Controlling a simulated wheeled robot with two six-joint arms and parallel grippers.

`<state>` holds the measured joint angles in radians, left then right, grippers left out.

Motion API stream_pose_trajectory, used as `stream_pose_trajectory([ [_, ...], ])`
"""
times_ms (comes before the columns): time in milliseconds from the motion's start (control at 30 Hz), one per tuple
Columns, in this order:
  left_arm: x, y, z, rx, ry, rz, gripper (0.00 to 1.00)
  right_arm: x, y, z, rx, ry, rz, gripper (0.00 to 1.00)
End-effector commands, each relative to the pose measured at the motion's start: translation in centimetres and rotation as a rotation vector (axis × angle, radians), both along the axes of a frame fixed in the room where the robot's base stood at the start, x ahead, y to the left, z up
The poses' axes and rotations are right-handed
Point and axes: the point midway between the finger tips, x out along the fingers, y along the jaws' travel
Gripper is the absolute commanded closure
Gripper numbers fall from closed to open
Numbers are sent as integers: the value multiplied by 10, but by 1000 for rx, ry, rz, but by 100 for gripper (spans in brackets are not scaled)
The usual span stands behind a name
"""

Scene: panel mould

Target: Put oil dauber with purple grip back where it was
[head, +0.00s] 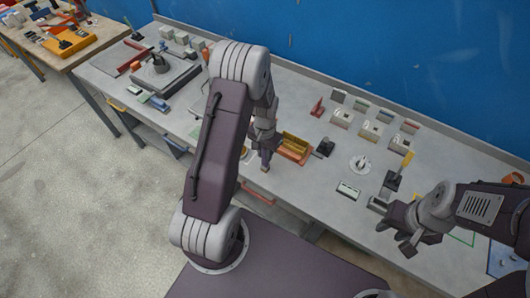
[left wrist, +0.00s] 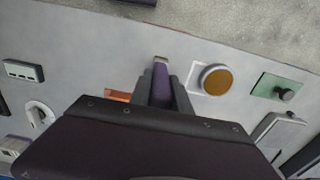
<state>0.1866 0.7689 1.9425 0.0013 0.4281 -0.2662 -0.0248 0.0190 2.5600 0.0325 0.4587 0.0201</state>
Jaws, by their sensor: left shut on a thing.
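The oil dauber with the purple grip (left wrist: 161,88) is held between the two fingers of my left gripper (left wrist: 163,98), its pale end pointing away from the gripper in the left wrist view. In the head view my left gripper (head: 265,150) is over the bench, just left of an orange tray. I cannot tell whether the dauber touches the bench. A round dish with a golden-brown top (left wrist: 215,78) lies beside the dauber in the left wrist view. My right gripper (head: 398,236) looks open and empty near the bench's front edge at the right.
A white ring-shaped piece (head: 360,164) and a pale block with dark slots (head: 348,190) lie to the right. A green plate with a black knob (left wrist: 280,88) lies past the dish. Bare bench shows between them.

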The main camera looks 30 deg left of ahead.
Motion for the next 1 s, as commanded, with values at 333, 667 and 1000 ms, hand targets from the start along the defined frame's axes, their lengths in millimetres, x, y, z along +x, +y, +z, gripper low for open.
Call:
stream_pose_trajectory([
  [333, 0, 0, -3, 0, 0, 0, 55, 0, 0, -2, 0, 0, 0, 64],
  [667, 1, 0, 5, 1, -3, 0, 55, 0, 0, -2, 0, 0, 0, 64],
  [1000, 2, 0, 79, 2, -6, 0, 55, 0, 0, -14, 0, 0, 0, 64],
])
